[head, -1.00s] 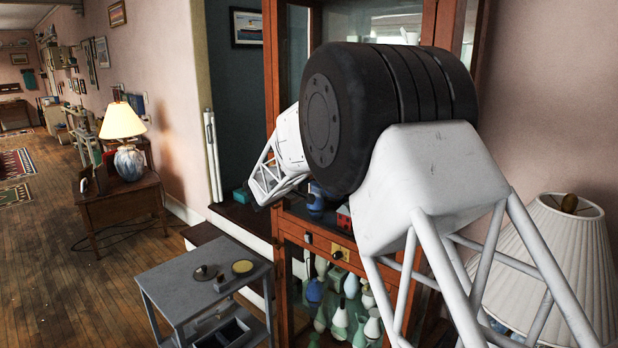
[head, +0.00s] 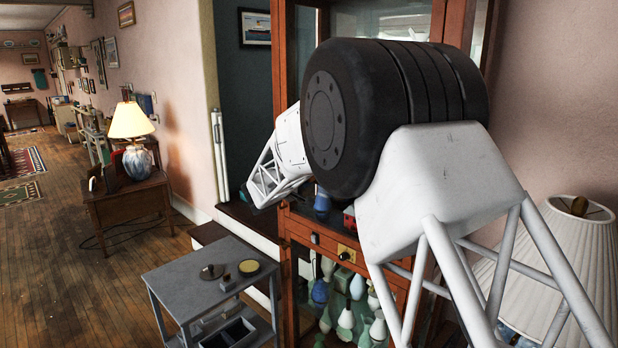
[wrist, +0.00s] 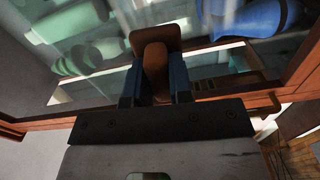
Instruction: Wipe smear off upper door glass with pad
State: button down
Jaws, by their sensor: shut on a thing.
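My gripper (wrist: 155,82) shows in the wrist view with two blue fingers shut on a brown pad (wrist: 153,40). The pad is in front of cabinet glass (wrist: 105,20); I cannot tell whether it touches. The cabinet (head: 284,60) has a reddish-brown wooden frame, with upper door glass (head: 372,20) partly behind my arm. Pale streaks show on the glass in the wrist view, but I cannot tell smear from reflection.
Green and white vases (head: 345,318) stand behind the lower glass. A white pleated lamp (head: 570,250) stands close on the right. The wooden floor (head: 60,260) at left is open.

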jog(key=shift+v, duration=1.55)
jog(key=shift+v, duration=1.55)
jog(key=s+a+f+m+g+y, duration=0.25)
jog(key=a+f+g, duration=0.25)
jog(key=f, duration=0.6)
jog(key=s+a+f+m+g+y, duration=0.1)
jog(key=s+a+f+m+g, duration=0.3)
jog(key=f, duration=0.7)
jog(key=s+a+f+m+g+y, duration=0.2)
jog(key=s+a+f+m+y, duration=0.1)
jog(key=a+f, duration=0.4)
jog(key=s+a+f+m+g+y, duration=0.1)
jog(key=s+a+f+m+y, duration=0.3)
jog(key=a, duration=0.6)
notch_tip(320, 180, down, 3)
jog(key=m+y, duration=0.2)
jog(key=m, duration=0.1)
jog(key=shift+s+f+g, duration=0.15)
jog(key=shift+s+g, duration=0.05)
jog(key=shift+g, duration=0.2)
